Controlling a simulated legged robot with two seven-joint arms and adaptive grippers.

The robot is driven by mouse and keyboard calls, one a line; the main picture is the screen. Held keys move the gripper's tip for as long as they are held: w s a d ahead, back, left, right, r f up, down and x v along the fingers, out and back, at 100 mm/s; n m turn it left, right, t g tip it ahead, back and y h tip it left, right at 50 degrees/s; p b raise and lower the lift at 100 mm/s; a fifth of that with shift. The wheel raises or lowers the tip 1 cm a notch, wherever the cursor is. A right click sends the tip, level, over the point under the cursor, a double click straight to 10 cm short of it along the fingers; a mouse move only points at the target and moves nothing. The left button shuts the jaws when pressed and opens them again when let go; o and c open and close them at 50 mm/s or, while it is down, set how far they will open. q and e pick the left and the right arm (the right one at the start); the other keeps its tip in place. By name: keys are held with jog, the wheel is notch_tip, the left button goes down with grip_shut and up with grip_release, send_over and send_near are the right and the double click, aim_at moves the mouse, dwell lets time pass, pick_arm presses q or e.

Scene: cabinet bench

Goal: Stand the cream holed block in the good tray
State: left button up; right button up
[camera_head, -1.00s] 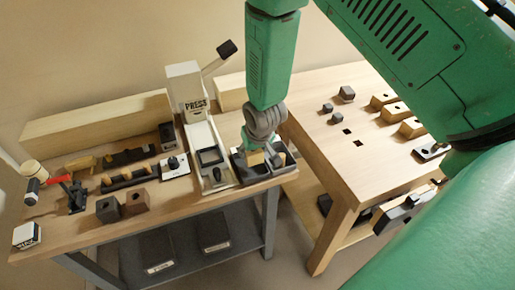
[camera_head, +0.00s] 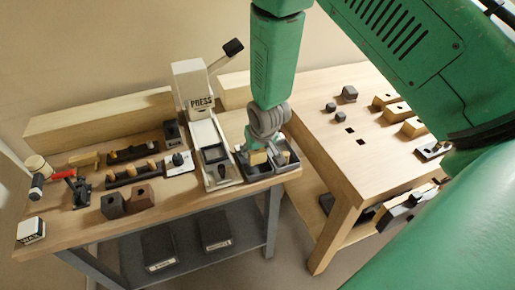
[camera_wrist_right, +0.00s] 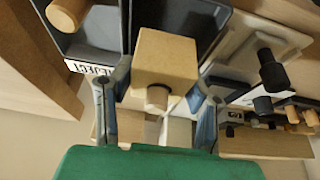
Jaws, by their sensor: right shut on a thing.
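My right gripper (camera_head: 262,143) points down over the dark trays at the right end of the bench. It is shut on the cream holed block (camera_head: 258,157). The neighbouring tray (camera_wrist_right: 100,38) carries a reject label and holds a round wooden piece. The left tray's label is hidden. My left gripper is not in view.
A white press (camera_head: 192,88) with a raised lever stands just left of the trays. Dark racks (camera_head: 133,172), dark blocks (camera_head: 140,197) and a mallet (camera_head: 38,168) lie further left. A second table (camera_head: 335,170) with blocks and square holes stands to the right.

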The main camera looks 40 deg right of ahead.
jog(key=shift+a+r, duration=0.1)
jog(key=shift+a, duration=0.1)
jog(key=shift+d, duration=0.45)
jog(key=shift+d+f, duration=0.5)
jog(key=shift+d, duration=0.1)
jog(key=shift+a+r, duration=0.1)
jog(key=shift+a, duration=1.1)
jog(key=shift+d+f, duration=0.25)
jog(key=shift+f, duration=0.2)
jog(key=shift+a+r, duration=0.15)
jog(key=shift+a, duration=0.5)
jog(key=shift+d+f+b, duration=0.35)
jog(key=shift+d+f, duration=0.15)
jog(key=shift+d, duration=0.35)
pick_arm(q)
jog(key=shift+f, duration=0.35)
pick_arm(e)
jog(key=shift+a+r, duration=0.1)
jog(key=shift+a, duration=0.3)
